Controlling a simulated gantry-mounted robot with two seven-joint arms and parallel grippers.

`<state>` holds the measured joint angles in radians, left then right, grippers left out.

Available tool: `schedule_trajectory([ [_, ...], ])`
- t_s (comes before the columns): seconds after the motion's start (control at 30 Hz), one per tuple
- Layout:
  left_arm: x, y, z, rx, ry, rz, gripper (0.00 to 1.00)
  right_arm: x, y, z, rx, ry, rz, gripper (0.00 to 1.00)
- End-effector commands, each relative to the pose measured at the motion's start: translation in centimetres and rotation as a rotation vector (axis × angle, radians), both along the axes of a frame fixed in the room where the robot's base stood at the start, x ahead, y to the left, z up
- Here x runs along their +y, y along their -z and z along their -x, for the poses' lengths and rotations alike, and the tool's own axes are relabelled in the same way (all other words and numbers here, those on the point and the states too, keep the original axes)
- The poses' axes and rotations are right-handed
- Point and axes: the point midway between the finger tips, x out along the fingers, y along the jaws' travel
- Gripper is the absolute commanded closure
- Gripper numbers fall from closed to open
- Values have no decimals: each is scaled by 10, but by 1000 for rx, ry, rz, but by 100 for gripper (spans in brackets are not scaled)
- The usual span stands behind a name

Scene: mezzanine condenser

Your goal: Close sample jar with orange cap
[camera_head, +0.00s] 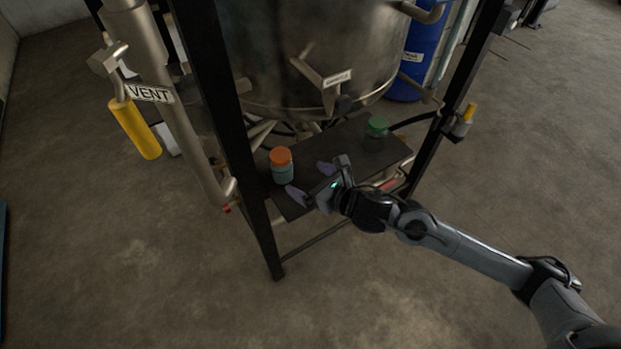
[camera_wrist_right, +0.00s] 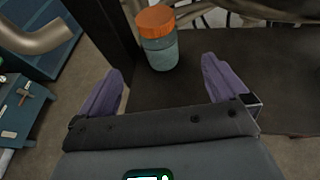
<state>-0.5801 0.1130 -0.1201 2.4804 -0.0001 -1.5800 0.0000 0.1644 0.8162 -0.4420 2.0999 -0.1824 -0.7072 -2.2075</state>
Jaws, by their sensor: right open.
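The sample jar (camera_head: 283,173) with the orange cap (camera_head: 281,156) stands upright at the left end of a dark shelf. The cap sits on top of the jar; I cannot tell how tightly it is on. The jar (camera_wrist_right: 161,54) and its cap (camera_wrist_right: 155,21) also show in the right wrist view, ahead of the fingers. My right gripper (camera_head: 311,180) is open and empty, just to the right of the jar, with its purple fingertips apart from it. My left gripper is not in view.
The shelf (camera_head: 345,148) also holds a jar with a green cap (camera_head: 376,126) at its right end. A black frame post (camera_head: 233,130) rises close left of the orange-capped jar. A large metal vessel (camera_head: 315,50) hangs above the shelf.

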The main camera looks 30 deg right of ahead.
Motion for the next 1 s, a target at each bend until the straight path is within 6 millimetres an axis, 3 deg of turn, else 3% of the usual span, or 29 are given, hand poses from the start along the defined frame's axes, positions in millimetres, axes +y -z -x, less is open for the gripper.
schedule_trajectory([
  [0.47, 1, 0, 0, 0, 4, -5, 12, 0, 1, 0, 2, 2, -5, 0],
  [0.63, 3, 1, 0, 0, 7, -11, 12, 5, 8, 7, 44, 52, -92, 0],
  [0.77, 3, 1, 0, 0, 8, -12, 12, 11, 20, 22, 125, 160, -270, 0],
  [1.0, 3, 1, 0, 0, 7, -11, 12, 22, 56, 73, 368, 566, -821, 0],
])
